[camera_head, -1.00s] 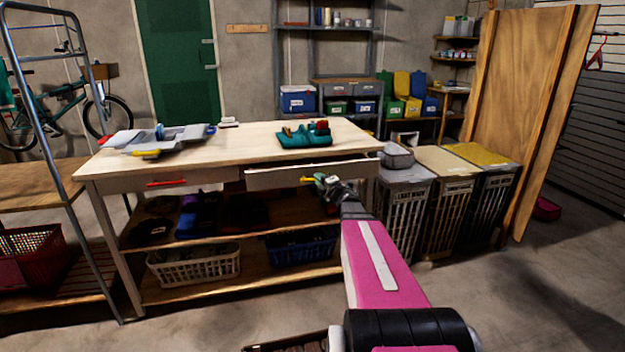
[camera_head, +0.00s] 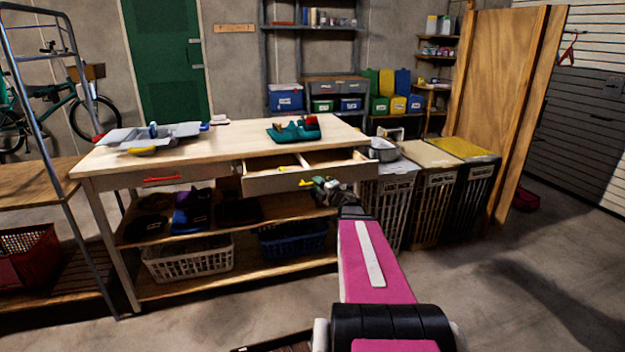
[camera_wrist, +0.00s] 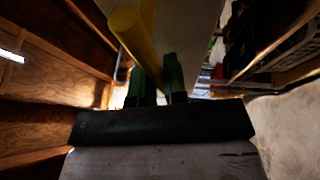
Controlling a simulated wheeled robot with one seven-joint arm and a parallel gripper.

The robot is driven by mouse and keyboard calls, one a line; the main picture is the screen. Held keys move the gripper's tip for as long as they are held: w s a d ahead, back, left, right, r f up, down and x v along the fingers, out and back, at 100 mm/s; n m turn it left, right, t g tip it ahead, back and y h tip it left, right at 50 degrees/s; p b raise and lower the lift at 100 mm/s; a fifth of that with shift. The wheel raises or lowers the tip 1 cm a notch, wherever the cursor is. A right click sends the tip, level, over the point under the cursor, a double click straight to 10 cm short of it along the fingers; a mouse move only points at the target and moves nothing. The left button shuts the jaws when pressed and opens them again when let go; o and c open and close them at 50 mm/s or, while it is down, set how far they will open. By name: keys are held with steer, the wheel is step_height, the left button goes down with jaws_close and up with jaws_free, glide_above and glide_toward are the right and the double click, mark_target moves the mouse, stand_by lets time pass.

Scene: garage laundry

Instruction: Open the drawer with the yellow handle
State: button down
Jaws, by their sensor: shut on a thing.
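The drawer with the yellow handle (camera_head: 262,184) is at the right of the workbench (camera_head: 215,141) front. It stands partly out, and its inside with a divider shows. Its yellow handle (camera_head: 305,183) is at the right part of the drawer front. My gripper (camera_head: 318,184) is at this handle, shut on it. In the wrist view the yellow handle (camera_wrist: 130,35) runs down to the two green fingers of my gripper (camera_wrist: 157,88). The exact contact is partly hidden. The drawer with the red handle (camera_head: 162,180) at the left is closed.
A teal tray (camera_head: 293,131) and a grey organizer (camera_head: 170,137) lie on the benchtop. Lidded bins (camera_head: 393,212) stand close at the bench's right. Baskets (camera_head: 188,262) sit on the lower shelf. Open floor (camera_head: 520,285) lies at the front right.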

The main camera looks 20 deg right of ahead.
steer(key=shift+s+a, duration=0.15)
steer(key=shift+s, duration=1.3)
steer(key=c, duration=1.2)
jaws_free()
steer(key=v, duration=0.9)
steer(key=shift+w+d+f, duration=0.1)
steer(key=shift+d+f, duration=0.1)
steer(key=shift+d, duration=0.05)
steer(key=shift+w, duration=0.1)
